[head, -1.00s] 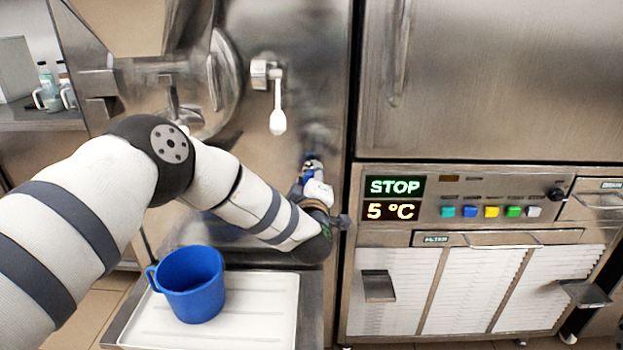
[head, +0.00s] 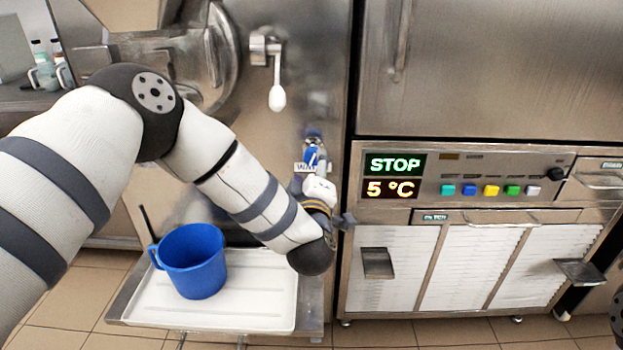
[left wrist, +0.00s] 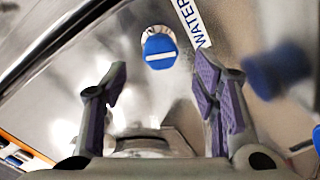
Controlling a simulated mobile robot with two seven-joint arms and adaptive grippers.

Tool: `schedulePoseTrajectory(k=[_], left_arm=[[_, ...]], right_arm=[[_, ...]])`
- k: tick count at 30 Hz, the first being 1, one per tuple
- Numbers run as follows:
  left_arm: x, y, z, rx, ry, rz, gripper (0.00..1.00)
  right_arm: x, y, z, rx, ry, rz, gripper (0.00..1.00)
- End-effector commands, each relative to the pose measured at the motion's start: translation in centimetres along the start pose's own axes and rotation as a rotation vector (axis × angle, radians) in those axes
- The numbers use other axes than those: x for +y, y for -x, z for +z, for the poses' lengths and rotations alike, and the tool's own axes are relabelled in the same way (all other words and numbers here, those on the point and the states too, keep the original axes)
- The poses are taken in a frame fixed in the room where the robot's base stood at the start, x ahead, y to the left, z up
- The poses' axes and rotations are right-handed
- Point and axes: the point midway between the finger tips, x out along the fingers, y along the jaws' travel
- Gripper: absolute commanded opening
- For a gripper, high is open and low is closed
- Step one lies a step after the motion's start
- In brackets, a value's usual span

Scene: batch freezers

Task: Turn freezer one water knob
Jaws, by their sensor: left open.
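The water knob (head: 312,156) is blue with a white stripe, on the steel front of the left machine. It also shows in the left wrist view (left wrist: 160,49), its stripe lying nearly level with a slight tilt. A white WATER label (left wrist: 194,22) is beside it. My left gripper (head: 318,187) is just below the knob in the head view. In the left wrist view the open fingers (left wrist: 162,84) stand apart with nothing between them, and the knob is beyond their tips. Contact with the knob does not show.
A white-handled lever (head: 277,96) sticks out above the knob. A blue mug (head: 193,262) stands on a white tray (head: 255,312) below. The right machine has a control panel (head: 465,178) showing STOP and 5 °C. A blurred blue thing (left wrist: 275,72) is at the wrist view's right.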

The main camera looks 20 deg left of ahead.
Motion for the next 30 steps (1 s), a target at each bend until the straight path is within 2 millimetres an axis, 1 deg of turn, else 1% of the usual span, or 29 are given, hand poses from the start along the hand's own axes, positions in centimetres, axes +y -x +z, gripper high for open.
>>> schedulePoseTrajectory(k=[1,3,6,10,17,19,20,22,23,24,25,26,27,29,30], left_arm=[[0.0,1.3,0.1,-0.004,-0.001,-0.002,0.54],[0.0,2.8,0.1,-0.004,0.000,-0.001,0.54],[0.0,4.4,0.1,-0.002,0.000,-0.001,0.54],[0.0,5.2,0.0,0.000,0.000,-0.001,0.54],[0.0,5.2,0.0,0.000,0.000,-0.001,0.54],[-0.7,5.5,0.4,-0.022,-0.019,-0.010,0.54],[-1.4,5.9,0.9,-0.048,-0.041,-0.021,0.54],[-4.7,7.5,2.9,-0.162,-0.135,-0.072,0.54],[-6.7,8.7,4.0,-0.230,-0.190,-0.102,0.54],[-9.7,10.7,5.3,-0.332,-0.270,-0.148,0.54],[-12.0,12.4,6.1,-0.413,-0.332,-0.184,0.54],[-14.3,14.3,6.8,-0.494,-0.392,-0.220,0.54],[-17.2,17.0,7.4,-0.601,-0.468,-0.268,0.54],[-21.4,21.3,7.6,-0.759,-0.574,-0.340,0.54],[-23.9,24.4,7.4,-0.865,-0.639,-0.387,0.54]], right_arm=[[0.0,0.0,0.0,0.000,0.000,0.000,0.40],[0.0,0.0,0.0,0.000,0.000,0.000,0.40],[0.0,0.0,0.0,0.000,0.000,0.000,0.40],[0.0,0.0,0.0,0.000,0.000,0.000,0.40],[0.0,0.0,0.0,0.000,0.000,0.000,0.40],[0.0,0.1,0.0,0.001,0.000,0.000,0.40],[0.0,0.1,-0.1,0.003,0.000,0.000,0.40],[0.0,0.4,-0.2,0.010,0.000,-0.001,0.40],[0.0,0.5,-0.3,0.014,0.000,-0.001,0.40],[0.0,0.7,-0.4,0.019,0.000,-0.001,0.40],[0.0,0.8,-0.4,0.023,0.000,-0.001,0.40],[0.0,1.0,-0.5,0.027,0.000,-0.001,0.40],[0.0,1.1,-0.6,0.032,0.000,-0.002,0.40],[-0.1,1.4,-0.8,0.039,0.000,-0.002,0.40],[-0.1,1.6,-0.8,0.044,0.000,-0.002,0.40]])
